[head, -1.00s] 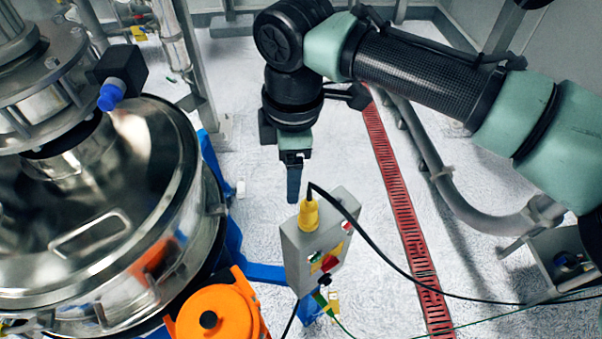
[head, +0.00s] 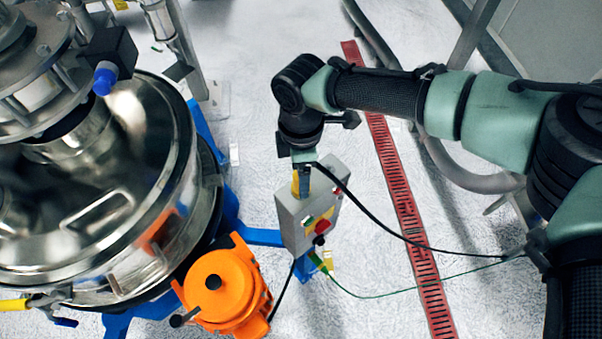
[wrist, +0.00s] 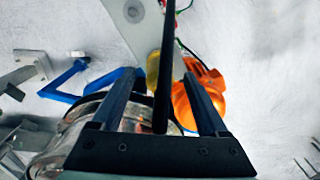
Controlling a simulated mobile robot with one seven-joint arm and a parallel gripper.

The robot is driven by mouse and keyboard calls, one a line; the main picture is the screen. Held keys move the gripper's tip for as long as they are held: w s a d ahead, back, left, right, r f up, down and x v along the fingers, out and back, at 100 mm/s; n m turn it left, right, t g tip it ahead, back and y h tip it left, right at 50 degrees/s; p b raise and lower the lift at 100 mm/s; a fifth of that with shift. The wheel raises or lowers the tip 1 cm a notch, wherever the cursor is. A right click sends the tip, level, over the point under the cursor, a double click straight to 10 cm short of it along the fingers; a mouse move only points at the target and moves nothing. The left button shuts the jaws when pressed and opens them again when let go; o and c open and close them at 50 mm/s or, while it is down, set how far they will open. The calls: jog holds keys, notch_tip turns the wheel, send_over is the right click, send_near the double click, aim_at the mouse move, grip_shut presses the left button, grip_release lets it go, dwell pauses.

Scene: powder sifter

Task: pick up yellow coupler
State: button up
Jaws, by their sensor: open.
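The yellow coupler (head: 296,186) sits upright on top of the grey control box (head: 296,222), with a black cable coming from it. My gripper (head: 303,172) is right over the coupler and partly hides it in the head view. In the wrist view the coupler (wrist: 153,68) shows between the fingertips of my open gripper (wrist: 158,76), with the black cable (wrist: 163,100) running between the fingers. I cannot tell whether either finger touches the coupler.
The large steel sifter (head: 100,190) stands on the left on a blue frame (head: 262,237). An orange motor (head: 222,283) is below the box. A green cable (head: 385,297) and the black cable cross to the right. A red floor grate (head: 395,180) lies beyond.

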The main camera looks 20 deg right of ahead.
jog(key=shift+f, duration=1.1)
grip_shut()
